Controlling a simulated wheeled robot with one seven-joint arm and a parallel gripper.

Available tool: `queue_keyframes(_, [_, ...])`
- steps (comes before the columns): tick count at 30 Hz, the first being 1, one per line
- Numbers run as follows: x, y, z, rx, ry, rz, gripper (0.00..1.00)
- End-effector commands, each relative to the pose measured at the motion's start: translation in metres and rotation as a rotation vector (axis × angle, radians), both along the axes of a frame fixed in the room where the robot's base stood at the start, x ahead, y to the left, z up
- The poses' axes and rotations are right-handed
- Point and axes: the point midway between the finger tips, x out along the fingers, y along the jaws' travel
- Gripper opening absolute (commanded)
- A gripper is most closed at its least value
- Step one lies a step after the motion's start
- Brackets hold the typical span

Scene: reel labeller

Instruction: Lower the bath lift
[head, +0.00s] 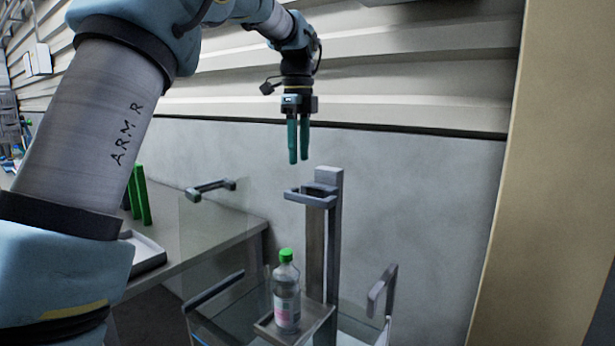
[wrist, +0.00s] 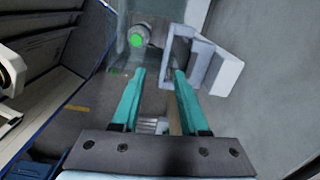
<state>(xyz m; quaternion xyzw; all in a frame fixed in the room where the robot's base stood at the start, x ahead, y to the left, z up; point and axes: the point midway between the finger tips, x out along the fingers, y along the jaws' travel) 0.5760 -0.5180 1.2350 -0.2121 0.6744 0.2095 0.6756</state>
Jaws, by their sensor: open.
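The bath lift is a dark upright column (head: 333,240) with a grey loop handle (head: 310,198) near its top and a small platform (head: 315,318) low in front. A clear bottle (head: 287,300) with a green cap stands upright on the platform. My gripper (head: 298,160) points down with teal fingers parted and empty, above the handle and apart from it. In the wrist view, the handle (wrist: 178,42) and column top (wrist: 227,75) lie beyond the fingertips (wrist: 160,73), to the upper right. The bottle's green cap (wrist: 136,40) shows left of the handle.
A clear-walled bath surrounds the platform, with dark handles at left (head: 213,290) and right (head: 382,290). A grey bench (head: 205,240) is at left, with a white tray (head: 147,250) and green upright pieces (head: 140,195). A wall stands behind; a beige panel (head: 550,170) is at right.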

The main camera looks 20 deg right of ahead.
Motion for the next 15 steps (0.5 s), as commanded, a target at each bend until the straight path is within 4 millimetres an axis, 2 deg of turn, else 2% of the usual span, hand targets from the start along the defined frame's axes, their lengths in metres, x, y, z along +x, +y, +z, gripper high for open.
queue_keyframes(2, [-0.005,-0.010,0.009,0.003,0.002,-0.068,0.44])
queue_keyframes(5, [-0.007,-0.013,0.009,0.005,0.005,-0.101,0.44])
queue_keyframes(8, [-0.007,-0.013,-0.002,0.007,0.006,-0.103,0.44])
queue_keyframes(15, [-0.008,-0.012,-0.045,0.009,0.007,-0.101,0.44])
